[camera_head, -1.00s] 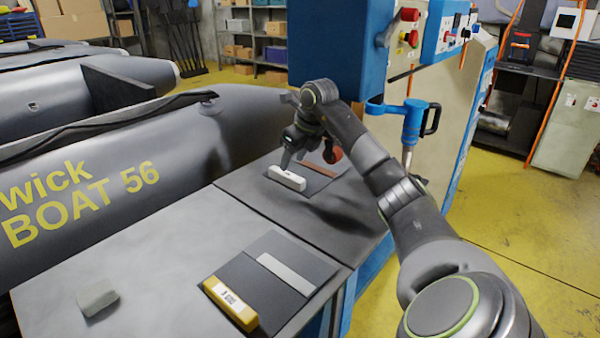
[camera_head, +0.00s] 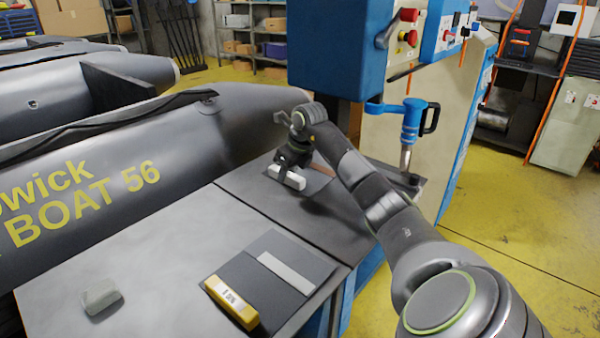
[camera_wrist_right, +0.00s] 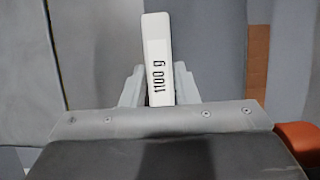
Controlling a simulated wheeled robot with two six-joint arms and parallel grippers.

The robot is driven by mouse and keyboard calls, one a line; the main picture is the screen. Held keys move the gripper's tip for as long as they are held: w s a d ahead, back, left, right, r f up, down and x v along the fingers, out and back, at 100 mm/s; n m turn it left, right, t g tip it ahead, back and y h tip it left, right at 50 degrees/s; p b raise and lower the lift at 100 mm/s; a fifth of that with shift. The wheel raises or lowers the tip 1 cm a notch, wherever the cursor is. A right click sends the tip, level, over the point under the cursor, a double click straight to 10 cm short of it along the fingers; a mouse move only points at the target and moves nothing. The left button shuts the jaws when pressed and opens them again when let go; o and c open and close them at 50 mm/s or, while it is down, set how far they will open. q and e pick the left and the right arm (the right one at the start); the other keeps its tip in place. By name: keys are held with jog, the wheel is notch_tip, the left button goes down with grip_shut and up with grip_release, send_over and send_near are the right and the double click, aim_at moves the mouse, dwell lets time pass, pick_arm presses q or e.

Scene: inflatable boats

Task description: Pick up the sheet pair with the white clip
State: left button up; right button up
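The white clip (camera_head: 287,177) lies along the edge of a dark sheet pair on the far part of the grey table. My right gripper (camera_head: 290,168) is down at the clip, pointing downward. In the wrist view its fingers (camera_wrist_right: 159,85) stand close on both sides of the clip; whether they press on it cannot be told. The sheets (camera_head: 318,178) are mostly hidden by my right arm. My left gripper is not in view.
A second dark sheet pair (camera_head: 265,293) with a yellow clip (camera_head: 231,303) and a pale strip lies nearer on the table. A grey block (camera_head: 101,298) is at left. A grey boat (camera_head: 130,160) lies behind; a blue machine (camera_head: 340,50) stands above the table's far end.

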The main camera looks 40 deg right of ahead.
grip_shut()
jog(key=shift+r, duration=0.15)
